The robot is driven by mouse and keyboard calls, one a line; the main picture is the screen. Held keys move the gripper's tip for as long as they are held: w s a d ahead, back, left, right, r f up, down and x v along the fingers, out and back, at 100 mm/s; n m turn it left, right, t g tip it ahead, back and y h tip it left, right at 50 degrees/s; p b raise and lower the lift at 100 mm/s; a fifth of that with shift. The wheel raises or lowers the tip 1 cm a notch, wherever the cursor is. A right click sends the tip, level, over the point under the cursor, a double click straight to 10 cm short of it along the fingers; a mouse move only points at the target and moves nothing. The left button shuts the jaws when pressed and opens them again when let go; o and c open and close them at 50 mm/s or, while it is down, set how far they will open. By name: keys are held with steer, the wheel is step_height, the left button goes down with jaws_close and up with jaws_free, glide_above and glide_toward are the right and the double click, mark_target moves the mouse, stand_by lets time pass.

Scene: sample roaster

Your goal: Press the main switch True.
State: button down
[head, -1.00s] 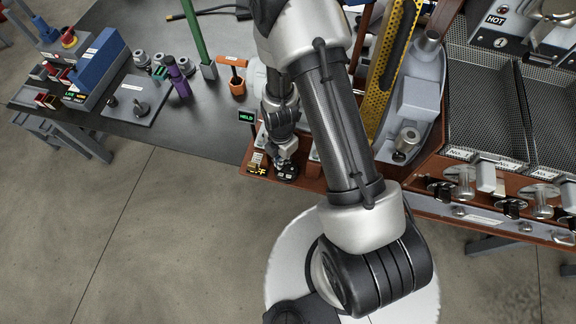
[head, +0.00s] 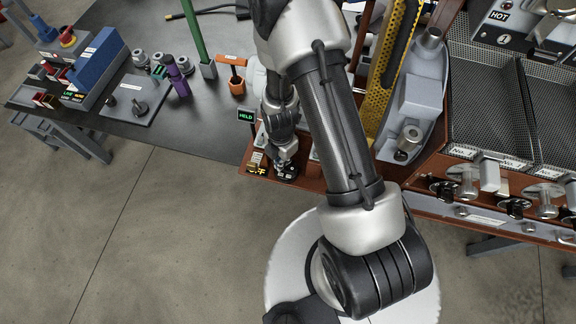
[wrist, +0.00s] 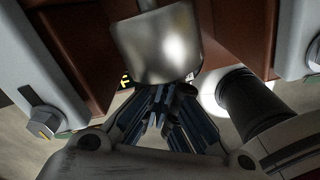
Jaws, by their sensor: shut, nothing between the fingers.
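My gripper (head: 286,170) is over the left end of a red-brown machine base, beside small yellow lettering (head: 257,170). In the wrist view, my gripper (wrist: 165,112) has its dark fingers together and empty, close to a rounded metal part (wrist: 160,45); I cannot tell whether they touch. The main switch cannot be made out with certainty. A part of the base front lies hidden under my gripper.
A small display reading HELD (head: 246,115) stands just left of my gripper. An orange-handled tool (head: 236,80) and a green post (head: 197,40) are on the dark table (head: 190,125). Mesh trays (head: 490,100) are at right. In the wrist view a grey knob (wrist: 42,122) is at left.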

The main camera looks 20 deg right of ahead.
steer(key=shift+f, duration=0.3)
steer(key=shift+r, duration=0.1)
steer(key=shift+r+p, duration=2.45)
steer(key=shift+r, duration=1.05)
